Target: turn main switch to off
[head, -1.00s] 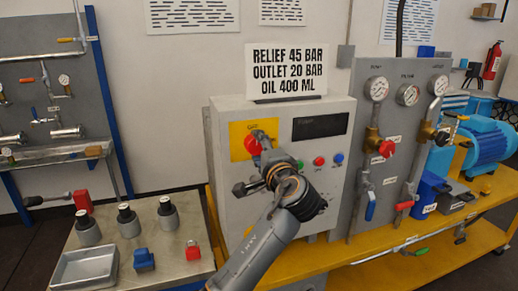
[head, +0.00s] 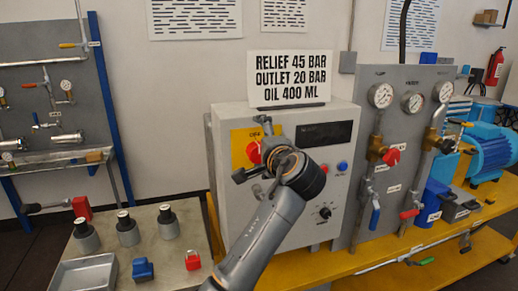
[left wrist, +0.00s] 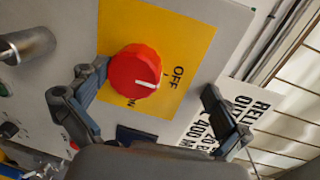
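The main switch is a round red knob (head: 253,152) on a yellow plate (head: 238,139) on the grey control box. The left wrist view shows the red knob (left wrist: 128,75) large, with its white mark pointing right and slightly down, roughly toward the OFF lettering (left wrist: 177,76). The ON lettering is partly hidden below the knob. My left gripper (head: 251,149) is in front of the plate, fingers spread on either side of the knob. In the left wrist view my left gripper (left wrist: 155,84) is open and empty; the knob is nearer its left finger, and contact cannot be told. My right gripper is out of view.
A sign (head: 290,78) stands on top of the box. A dark display (head: 324,133), push buttons (head: 342,166) and a black dial (head: 325,212) are right of the switch. A gauge panel (head: 360,120) stands farther right. A table (head: 150,232) with several small items is at lower left.

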